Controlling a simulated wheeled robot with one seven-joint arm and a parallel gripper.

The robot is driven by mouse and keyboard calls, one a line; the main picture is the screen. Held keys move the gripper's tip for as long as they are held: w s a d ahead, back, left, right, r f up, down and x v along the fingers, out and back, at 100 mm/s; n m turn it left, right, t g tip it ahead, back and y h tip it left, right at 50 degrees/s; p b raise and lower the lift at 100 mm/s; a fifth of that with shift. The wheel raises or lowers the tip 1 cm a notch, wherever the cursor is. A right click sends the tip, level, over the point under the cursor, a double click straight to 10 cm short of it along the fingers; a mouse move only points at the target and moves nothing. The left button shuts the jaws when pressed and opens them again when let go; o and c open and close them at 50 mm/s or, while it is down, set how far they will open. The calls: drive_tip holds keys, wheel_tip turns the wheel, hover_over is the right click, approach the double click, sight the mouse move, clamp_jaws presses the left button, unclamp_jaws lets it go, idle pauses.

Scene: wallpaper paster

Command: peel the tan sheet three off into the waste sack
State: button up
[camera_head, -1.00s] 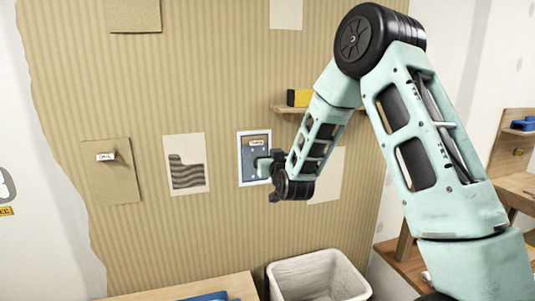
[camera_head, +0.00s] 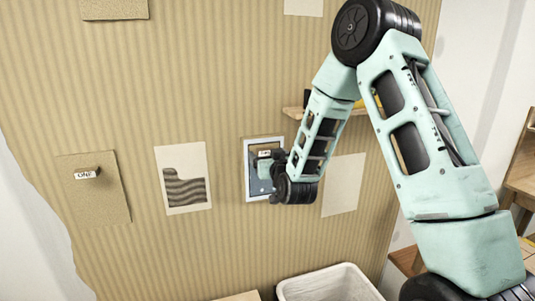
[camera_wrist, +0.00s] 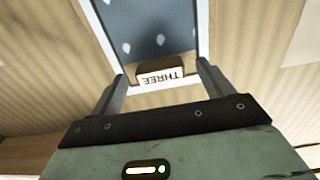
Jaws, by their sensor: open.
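A brown tab marked THREE (camera_wrist: 168,69) sticks out from a blue, pale-spotted panel with a white border (camera_wrist: 153,25). In the head view this panel (camera_head: 252,184) is on the ribbed tan wall, partly hidden by my arm; it looks blue, not tan. My gripper (camera_wrist: 161,74) is open, with one finger on each side of the tab. I cannot tell whether either finger touches it. In the head view my gripper (camera_head: 266,170) is in front of the panel. A white, open-topped container (camera_head: 330,284), perhaps the waste sack, stands below, cut off by the lower edge.
A tan sheet with a tab marked ONE (camera_head: 95,205) hangs at the left. A cream sheet with a dark wavy patch (camera_head: 182,165) is left of the blue panel. A plain cream sheet (camera_head: 343,185) and a small wooden shelf (camera_head: 293,112) are near my arm. Wooden furniture stands right.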

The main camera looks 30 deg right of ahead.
drive_tip(key=shift+w, duration=0.1)
drive_tip(key=c, duration=1.1)
drive_tip(key=shift+b+v, duration=0.5)
drive_tip(key=shift+v, duration=0.9)
drive_tip(key=shift+s+a, duration=0.1)
drive_tip(key=shift+s, duration=0.55)
drive_tip(key=shift+s+a+b, duration=0.1)
drive_tip(key=shift+s+b, duration=0.25)
